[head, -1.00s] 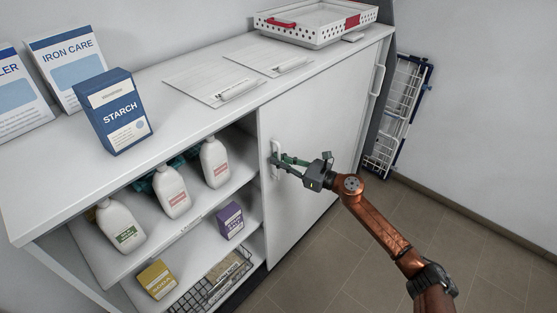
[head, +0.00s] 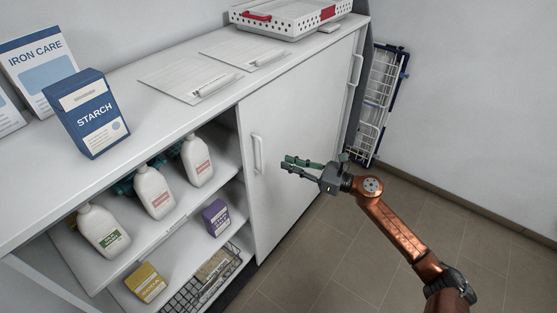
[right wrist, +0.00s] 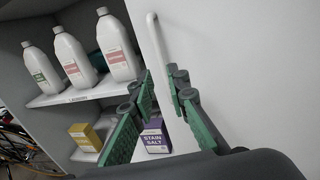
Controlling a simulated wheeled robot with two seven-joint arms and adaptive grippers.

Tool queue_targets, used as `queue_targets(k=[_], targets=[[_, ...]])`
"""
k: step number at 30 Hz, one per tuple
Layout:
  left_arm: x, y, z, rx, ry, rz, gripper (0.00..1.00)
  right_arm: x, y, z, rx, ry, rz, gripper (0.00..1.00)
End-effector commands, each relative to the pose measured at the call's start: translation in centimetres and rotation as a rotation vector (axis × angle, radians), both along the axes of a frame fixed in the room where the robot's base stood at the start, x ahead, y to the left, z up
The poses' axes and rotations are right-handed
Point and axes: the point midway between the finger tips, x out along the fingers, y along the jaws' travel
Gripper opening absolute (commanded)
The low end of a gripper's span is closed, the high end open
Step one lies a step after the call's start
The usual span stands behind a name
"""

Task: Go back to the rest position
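My right gripper (head: 286,163) comes in from the right in the head view. Its two green-padded fingers are apart with nothing between them, as the right wrist view (right wrist: 160,75) also shows. It is in front of the white sliding door (head: 300,130) of the cabinet, to the right of the door's left handle (head: 258,154) and apart from it. In the right wrist view this handle (right wrist: 156,45) stands beyond the fingertips. The door covers the cabinet's right part; the left part is open. My left gripper is not in view.
On the open shelves are several white bottles (head: 154,193), a purple box (head: 215,217), a yellow box (head: 146,283) and a wire basket (head: 222,285). A starch box (head: 88,115) and a perforated tray (head: 286,24) are on top. A folded rack (head: 377,105) leans right. Floor (head: 385,265) is clear.

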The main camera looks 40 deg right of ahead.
Motion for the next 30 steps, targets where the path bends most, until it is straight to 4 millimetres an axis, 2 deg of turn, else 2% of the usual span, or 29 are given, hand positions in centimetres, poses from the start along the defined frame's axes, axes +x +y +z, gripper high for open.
queue_targets(k=[6,22,23,26,29,30], targets=[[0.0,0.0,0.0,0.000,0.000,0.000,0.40,-0.8,-0.5,0.0,0.000,0.000,-0.001,0.15],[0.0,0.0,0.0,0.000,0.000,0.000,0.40,-0.8,-0.6,-0.4,0.015,0.008,-0.008,0.15],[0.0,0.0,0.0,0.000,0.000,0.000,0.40,-0.8,-0.8,-0.8,0.034,0.017,-0.016,0.15],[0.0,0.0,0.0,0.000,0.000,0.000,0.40,-0.7,-2.4,-3.6,0.178,0.082,-0.083,0.15],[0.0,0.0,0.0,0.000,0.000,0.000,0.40,-1.0,-5.1,-8.9,0.417,0.189,-0.203,0.15],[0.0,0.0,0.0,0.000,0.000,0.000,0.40,-1.4,-6.2,-11.4,0.523,0.234,-0.260,0.15]])
